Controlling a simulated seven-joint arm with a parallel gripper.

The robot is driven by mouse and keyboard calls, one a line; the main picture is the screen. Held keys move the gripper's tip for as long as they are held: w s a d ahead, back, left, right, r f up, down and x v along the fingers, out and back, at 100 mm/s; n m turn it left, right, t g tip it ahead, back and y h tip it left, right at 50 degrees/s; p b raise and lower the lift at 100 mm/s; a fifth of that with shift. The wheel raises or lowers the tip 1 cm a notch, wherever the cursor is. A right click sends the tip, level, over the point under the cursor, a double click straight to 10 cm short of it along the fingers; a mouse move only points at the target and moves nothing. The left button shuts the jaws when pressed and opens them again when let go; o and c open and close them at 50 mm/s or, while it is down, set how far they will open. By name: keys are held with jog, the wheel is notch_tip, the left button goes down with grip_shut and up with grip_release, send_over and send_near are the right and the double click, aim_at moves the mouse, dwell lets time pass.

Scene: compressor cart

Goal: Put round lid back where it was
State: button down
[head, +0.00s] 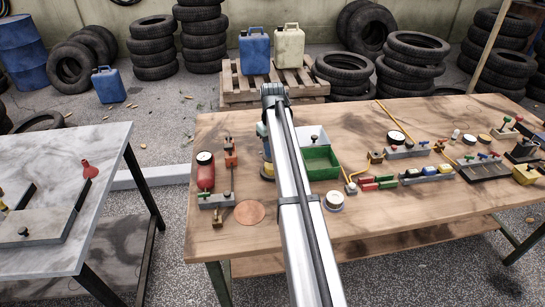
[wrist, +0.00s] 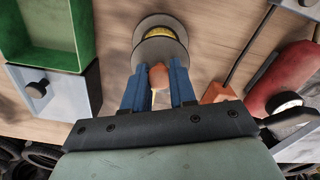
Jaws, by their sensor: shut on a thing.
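My gripper (wrist: 158,82) shows in the wrist view with its blue fingers shut on a small orange-brown knob (wrist: 158,74). A grey round lid-like disc (wrist: 150,53) lies just beyond the knob, and the knob appears to belong to it. A round rim with a yellow middle (wrist: 160,32) shows at the disc's far side; I cannot tell whether disc and rim touch. In the head view my arm hides most of the gripper and the lid. A yellowish round container (head: 266,171) shows partly beside the arm. A flat copper-coloured disc (head: 250,212) lies on the table's front left.
A green open box (head: 320,163) and a grey box (head: 312,137) stand right of my arm. A red cylinder (head: 205,172) stands left. A round tin (head: 334,201) is near the arm's right side. Bare wood (head: 400,215) lies along the front right.

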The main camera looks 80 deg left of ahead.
jog(key=shift+f, duration=1.9)
jog(key=shift+f, duration=0.15)
jog(key=c, duration=0.9)
grip_release()
jog(key=shift+r, duration=0.2)
notch_tip(320, 180, up, 12)
